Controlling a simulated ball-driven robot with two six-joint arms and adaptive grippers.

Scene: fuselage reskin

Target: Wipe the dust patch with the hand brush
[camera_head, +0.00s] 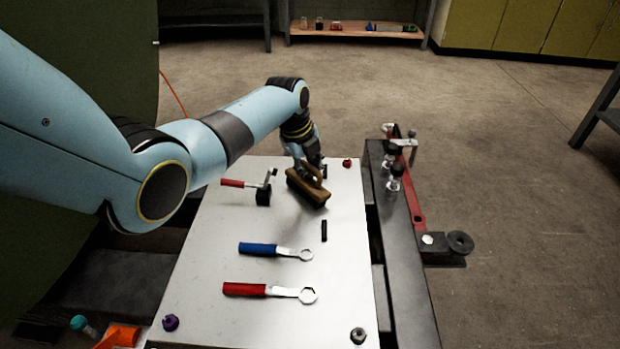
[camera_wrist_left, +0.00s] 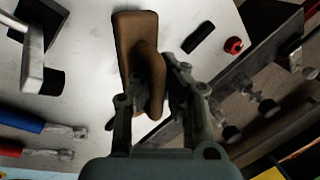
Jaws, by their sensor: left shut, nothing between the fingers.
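The hand brush (camera_head: 309,192) has a brown wooden body and lies tilted near the far end of the white work surface (camera_head: 350,270). In the left wrist view the brush (camera_wrist_left: 127,45) shows its long block and raised handle, just ahead of the fingers. My left gripper (camera_head: 313,168) is at the brush, over its far side. It is shut with nothing held; whether it touches the brush I cannot tell. I cannot make out a dust patch in either view. My right gripper is not in view.
A red-handled hammer-like tool (camera_head: 235,183) lies left of the brush. A small black bar (camera_head: 324,231), a blue-handled wrench (camera_head: 260,249) and a red-handled wrench (camera_head: 250,289) lie nearer. A dark rail with a red clamp (camera_head: 412,190) runs along the right edge.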

